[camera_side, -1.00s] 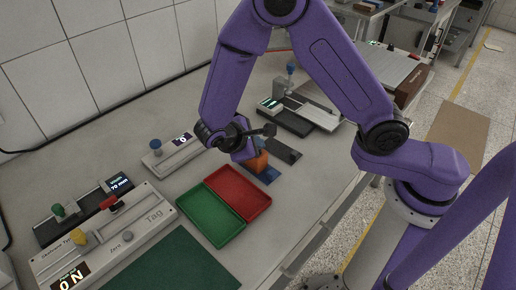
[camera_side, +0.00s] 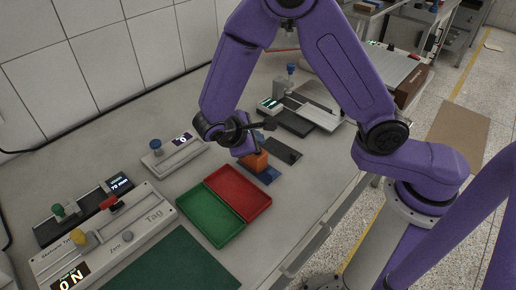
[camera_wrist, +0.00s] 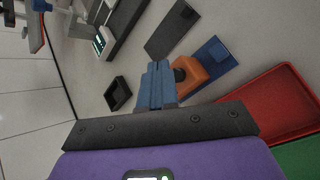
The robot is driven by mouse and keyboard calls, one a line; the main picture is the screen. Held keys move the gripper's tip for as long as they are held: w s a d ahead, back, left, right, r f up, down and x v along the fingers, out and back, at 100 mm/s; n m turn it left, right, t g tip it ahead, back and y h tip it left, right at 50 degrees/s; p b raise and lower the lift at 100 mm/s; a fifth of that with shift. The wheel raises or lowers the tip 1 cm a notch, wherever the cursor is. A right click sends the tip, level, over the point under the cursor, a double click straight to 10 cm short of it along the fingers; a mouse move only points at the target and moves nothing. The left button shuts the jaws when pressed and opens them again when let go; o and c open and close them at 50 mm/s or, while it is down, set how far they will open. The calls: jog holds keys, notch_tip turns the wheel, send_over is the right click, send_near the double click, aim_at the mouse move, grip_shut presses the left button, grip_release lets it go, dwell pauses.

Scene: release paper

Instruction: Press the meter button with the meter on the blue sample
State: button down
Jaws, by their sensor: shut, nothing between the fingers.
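The orange meter (camera_side: 255,162) stands on the blue sample (camera_side: 268,177); the sample's other end lies bare on the table. In the wrist view the meter (camera_wrist: 194,76) shows a dark round button (camera_wrist: 180,74) and covers part of the blue sample (camera_wrist: 213,56). My gripper (camera_wrist: 157,72) is shut and empty, its blue fingertips together. In the wrist view the fingers appear just left of the button and partly overlap the meter's edge. I cannot tell whether they touch it. In the side view the tips are hard to make out, close above the meter.
A dark grey sample (camera_wrist: 172,30) lies beside the blue one. A small black open holder (camera_wrist: 118,93) sits left of my fingers. Red (camera_side: 240,192) and green (camera_side: 208,216) trays lie in front. A grey device with a blue knob (camera_side: 172,155) stands to the left.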

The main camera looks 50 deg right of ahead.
aim_at(257, 155)
notch_tip(257, 155, up, 5)
dwell(0.8)
dwell(0.6)
jog(key=s+d+r+y, duration=0.1)
jog(key=s+d+y, duration=0.1)
jog(key=s, duration=0.5)
jog(key=s+d+r+n+y, duration=0.1)
jog(key=s+d+r+y, duration=0.1)
jog(key=s+y, duration=0.2)
jog(key=s+d+r+n+y, duration=0.1)
jog(key=s+d+r+y, duration=0.1)
jog(key=s, duration=0.8)
jog(key=shift+s+g+y, duration=0.25)
jog(key=shift+g+y, duration=0.15)
jog(key=shift+y, duration=0.4)
